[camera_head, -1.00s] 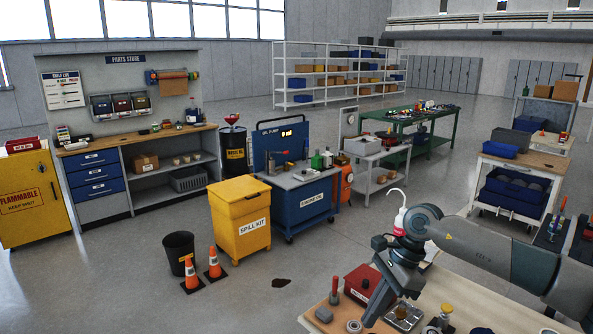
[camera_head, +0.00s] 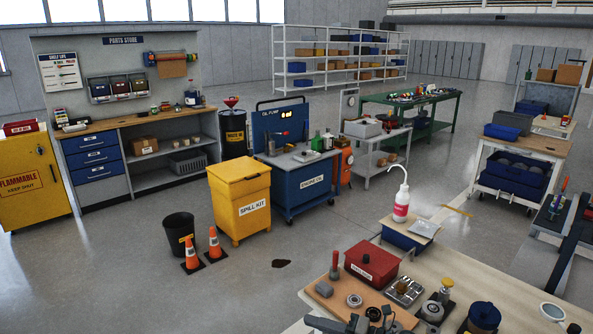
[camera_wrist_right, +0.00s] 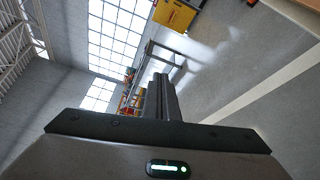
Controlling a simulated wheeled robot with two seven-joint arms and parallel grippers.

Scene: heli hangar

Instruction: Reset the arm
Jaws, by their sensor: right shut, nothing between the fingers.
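The workbench (camera_head: 480,275) holds a red box (camera_head: 371,263), a blue jar (camera_head: 483,317), a white mug (camera_head: 553,312) and small parts. A white bottle with a red label (camera_head: 401,208) stands behind. Cones (camera_head: 191,250) and a yellow bin (camera_head: 240,200) stand left on open floor.

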